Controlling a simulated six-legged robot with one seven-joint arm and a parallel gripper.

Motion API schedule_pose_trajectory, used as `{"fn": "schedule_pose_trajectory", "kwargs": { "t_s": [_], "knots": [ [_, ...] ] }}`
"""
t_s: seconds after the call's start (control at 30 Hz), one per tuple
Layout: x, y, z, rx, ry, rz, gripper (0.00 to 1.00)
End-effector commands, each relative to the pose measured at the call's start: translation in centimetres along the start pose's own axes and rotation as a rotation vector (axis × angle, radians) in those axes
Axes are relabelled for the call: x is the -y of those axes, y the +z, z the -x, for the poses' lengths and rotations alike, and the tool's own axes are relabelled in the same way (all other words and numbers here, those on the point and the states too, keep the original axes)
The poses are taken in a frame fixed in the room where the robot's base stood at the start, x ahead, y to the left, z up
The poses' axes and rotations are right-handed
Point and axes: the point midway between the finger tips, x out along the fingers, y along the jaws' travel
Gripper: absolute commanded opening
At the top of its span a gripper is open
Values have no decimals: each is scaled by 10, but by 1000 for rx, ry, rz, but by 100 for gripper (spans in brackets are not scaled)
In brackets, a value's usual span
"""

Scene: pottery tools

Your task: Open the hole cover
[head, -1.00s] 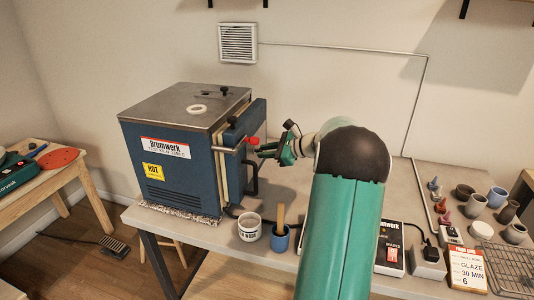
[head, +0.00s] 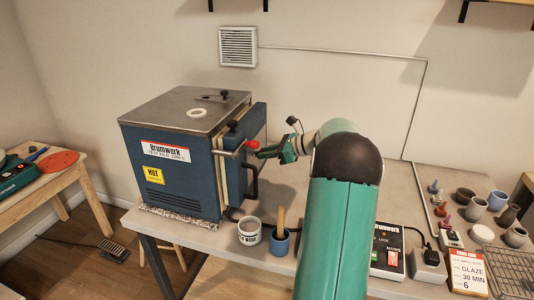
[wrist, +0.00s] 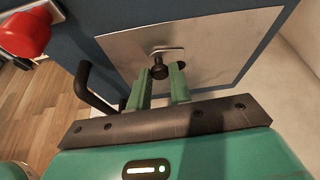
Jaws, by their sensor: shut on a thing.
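The blue kiln (head: 190,160) stands on the table with its thick door at the right. In the wrist view, a silver plate (wrist: 215,50) is on the door face, with a small metal hole cover (wrist: 172,50) and its black knob (wrist: 158,71) on it. My gripper (wrist: 159,78) is shut on the knob, one green finger on each side of it. In the head view my gripper (head: 260,152) is at the door's right side, and the knob and cover are hidden there. Whether the hole behind the cover is exposed cannot be seen.
A red-tipped latch handle (head: 252,144) sticks out near my gripper, and a black door handle (head: 252,182) hangs below. A white cup (head: 249,233), a blue cup (head: 280,244) with a wooden tool and a controller box (head: 388,255) stand in front.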

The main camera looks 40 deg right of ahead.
Motion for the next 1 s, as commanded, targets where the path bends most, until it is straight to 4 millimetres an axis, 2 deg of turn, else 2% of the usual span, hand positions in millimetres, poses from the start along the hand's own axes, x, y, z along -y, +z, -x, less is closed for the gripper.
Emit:
{"fn": "schedule_pose_trajectory", "kwargs": {
  "t_s": [0.03,0.1,0.13,0.4,0.53,0.67,1.0],
  "knots": [
    [0,0,0,1,1,0,26],
    [0,0,0,1,1,1,40],
    [0,0,0,1,0,1,42],
    [0,0,1,1,0,1,42],
    [0,0,9,0,-2,1,42],
    [1,0,30,0,-4,2,42],
    [1,0,105,0,-3,2,42]
  ]
}}
